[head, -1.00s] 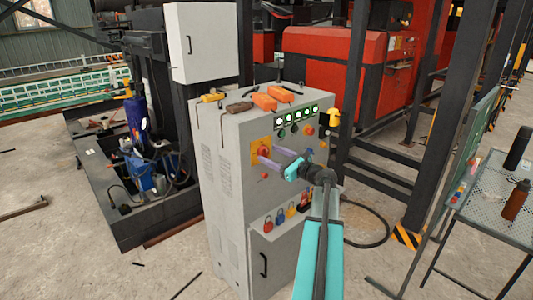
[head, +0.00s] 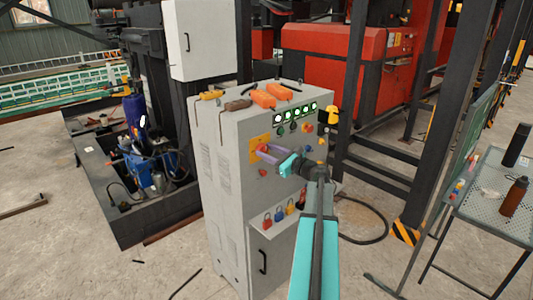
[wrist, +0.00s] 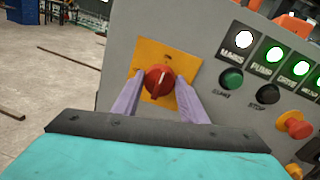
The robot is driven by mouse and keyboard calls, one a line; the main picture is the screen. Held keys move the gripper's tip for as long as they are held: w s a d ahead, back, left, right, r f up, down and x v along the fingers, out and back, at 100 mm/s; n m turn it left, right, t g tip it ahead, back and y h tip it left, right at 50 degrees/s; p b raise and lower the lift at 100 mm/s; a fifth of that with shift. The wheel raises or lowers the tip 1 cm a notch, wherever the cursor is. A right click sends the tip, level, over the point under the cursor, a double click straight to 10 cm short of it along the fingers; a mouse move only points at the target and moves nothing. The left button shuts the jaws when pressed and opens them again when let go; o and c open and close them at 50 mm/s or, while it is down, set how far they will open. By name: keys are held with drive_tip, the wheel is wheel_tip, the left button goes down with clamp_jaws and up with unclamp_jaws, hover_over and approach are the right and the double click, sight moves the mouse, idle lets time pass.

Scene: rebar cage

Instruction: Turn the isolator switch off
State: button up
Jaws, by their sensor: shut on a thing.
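The isolator switch is a red rotary knob (wrist: 158,79) with a white mark, on a yellow-orange plate (wrist: 186,63) on the grey cabinet's panel. In the wrist view the mark points up, slightly right. My gripper (wrist: 156,88) has its two purple fingers on either side of the knob and is shut on it. In the head view my gripper (head: 264,151) reaches the yellow plate (head: 254,143) from the right, and its fingers mostly hide the knob.
Lit indicators (head: 295,114) and push buttons sit right of the switch. Orange devices (head: 264,99) lie on top of the grey cabinet (head: 232,190). A mesh table (head: 490,190) with bottles stands at the right.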

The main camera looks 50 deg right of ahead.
drive_tip(key=shift+o, duration=0.2)
drive_tip(key=shift+w+a+f+n+b, duration=0.15)
drive_tip(key=shift+n+b, duration=0.35)
drive_tip(key=shift+b, duration=0.25)
drive_tip(key=n+b, duration=0.2)
drive_tip(key=b, duration=0.1)
drive_tip(key=shift+n, duration=0.3)
drive_tip(key=n+b, duration=0.4)
drive_tip(key=b, duration=0.2)
drive_tip(key=shift+n+g, duration=0.3)
drive_tip(key=shift+n, duration=0.1)
drive_tip(key=n+b, duration=0.5)
drive_tip(key=b, duration=0.1)
drive_tip(key=shift+a+h, duration=0.15)
drive_tip(key=shift+h, duration=0.15)
drive_tip(key=n+b, duration=0.3)
drive_tip(key=shift+h, duration=0.3)
drive_tip(key=shift+n+b, duration=0.3)
drive_tip(key=shift+b, duration=0.15)
drive_tip(key=shift+r, duration=0.25)
drive_tip(key=o, duration=1)
drive_tip(key=shift+f, duration=0.1)
drive_tip(key=shift+o, duration=0.2)
